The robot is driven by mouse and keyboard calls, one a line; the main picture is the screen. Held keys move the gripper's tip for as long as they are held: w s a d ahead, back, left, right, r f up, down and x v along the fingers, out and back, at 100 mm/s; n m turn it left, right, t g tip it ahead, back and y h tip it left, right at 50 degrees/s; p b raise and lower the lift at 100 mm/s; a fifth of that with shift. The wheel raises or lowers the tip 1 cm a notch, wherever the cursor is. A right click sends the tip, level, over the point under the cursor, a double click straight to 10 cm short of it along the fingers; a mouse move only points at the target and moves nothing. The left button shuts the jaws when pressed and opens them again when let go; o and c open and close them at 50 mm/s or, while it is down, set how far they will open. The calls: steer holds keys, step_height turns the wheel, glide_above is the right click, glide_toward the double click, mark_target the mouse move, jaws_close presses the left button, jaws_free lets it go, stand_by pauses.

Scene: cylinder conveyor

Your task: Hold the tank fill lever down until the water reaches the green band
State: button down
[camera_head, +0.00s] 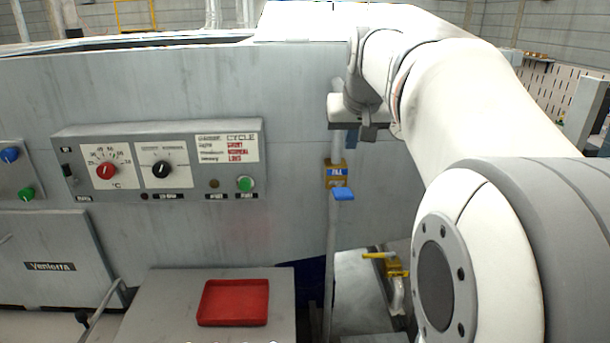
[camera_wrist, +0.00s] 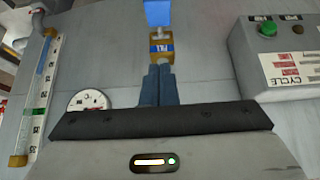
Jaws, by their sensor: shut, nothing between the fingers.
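The blue fill lever (camera_head: 343,194) sticks out from a brass valve body (camera_head: 336,175) labelled FILL on a vertical pipe. In the wrist view, which is upside down, the lever (camera_wrist: 159,13) is at the top edge beyond the valve body (camera_wrist: 160,49). My gripper (camera_wrist: 158,84) is shut and empty, its fingertips pointing at the valve body. In the head view it is above the lever, apart from it. A sight tube with a scale (camera_wrist: 40,95) is at the left of the wrist view, with blue in its upper part.
A control panel (camera_head: 160,165) with knobs and a green button is left of the valve. A red tray (camera_head: 233,302) is on a grey stand at the bottom. A yellow-handled tap (camera_head: 385,257) is lower right of the lever. A round dial (camera_wrist: 88,101) is near the sight tube.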

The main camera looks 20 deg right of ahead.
steer(key=shift+f, duration=0.1)
steer(key=p, duration=0.2)
glide_above(342, 190)
steer(key=s, duration=0.1)
steer(key=f, duration=0.8)
steer(key=shift+s+a+f, duration=0.3)
steer(key=shift+s+f, duration=0.05)
steer(key=shift+f, duration=0.45)
steer(key=shift+s+f, duration=0.1)
steer(key=shift+f, duration=0.5)
steer(key=shift+s+f, duration=0.2)
steer(key=shift+f, duration=0.55)
